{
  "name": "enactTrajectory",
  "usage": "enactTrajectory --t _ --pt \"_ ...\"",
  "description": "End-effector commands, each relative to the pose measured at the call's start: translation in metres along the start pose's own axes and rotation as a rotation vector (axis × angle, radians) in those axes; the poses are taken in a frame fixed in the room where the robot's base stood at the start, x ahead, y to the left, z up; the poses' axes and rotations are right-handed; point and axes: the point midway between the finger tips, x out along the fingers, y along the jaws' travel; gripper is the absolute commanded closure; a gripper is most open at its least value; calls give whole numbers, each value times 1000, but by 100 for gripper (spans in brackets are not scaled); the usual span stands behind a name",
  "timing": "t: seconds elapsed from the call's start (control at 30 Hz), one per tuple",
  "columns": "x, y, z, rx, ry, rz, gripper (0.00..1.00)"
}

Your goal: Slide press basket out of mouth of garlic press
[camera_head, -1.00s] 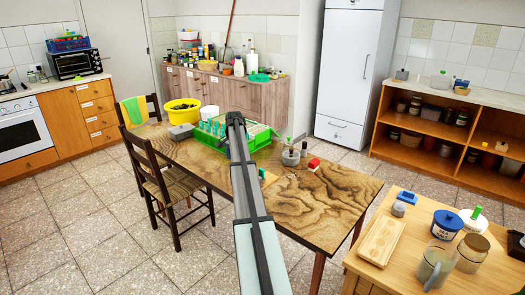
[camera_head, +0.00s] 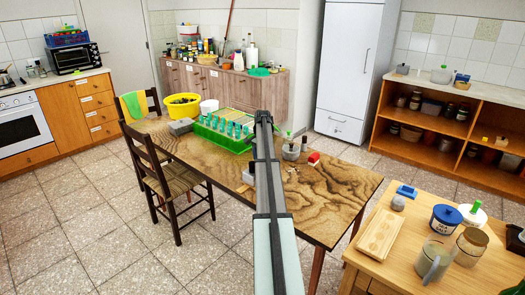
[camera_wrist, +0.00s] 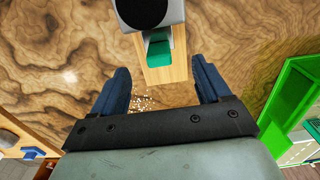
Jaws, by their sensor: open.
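In the wrist view, a pale grey body with a round black opening (camera_wrist: 145,12) is cut off by the top edge; it may be the garlic press. A teal piece (camera_wrist: 158,52) shows just below it, perhaps the press basket; whether it sits in the mouth cannot be told. A wooden block (camera_wrist: 167,74) lies under the teal piece. My gripper (camera_wrist: 160,70) is open, its blue fingers either side of the block and apart from it. In the head view, my arm hides the gripper, and a small grey item (camera_head: 247,176) shows left of it.
A green crate (camera_head: 222,141) of teal-topped bottles stands left of my arm; its wall shows at right in the wrist view (camera_wrist: 285,95). A stone-grey pot (camera_head: 290,153) and a red block (camera_head: 313,159) stand to the right. The table's front right (camera_head: 325,205) is clear.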

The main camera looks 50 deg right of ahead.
Motion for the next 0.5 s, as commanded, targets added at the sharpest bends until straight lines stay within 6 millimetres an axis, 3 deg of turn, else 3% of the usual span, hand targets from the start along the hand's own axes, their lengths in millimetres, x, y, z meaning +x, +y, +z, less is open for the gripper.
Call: enactTrajectory --t 0.2,0.5 --pt "34 0 0 0 -1 1 23" --pt "60 0 0 0 0 0 23"
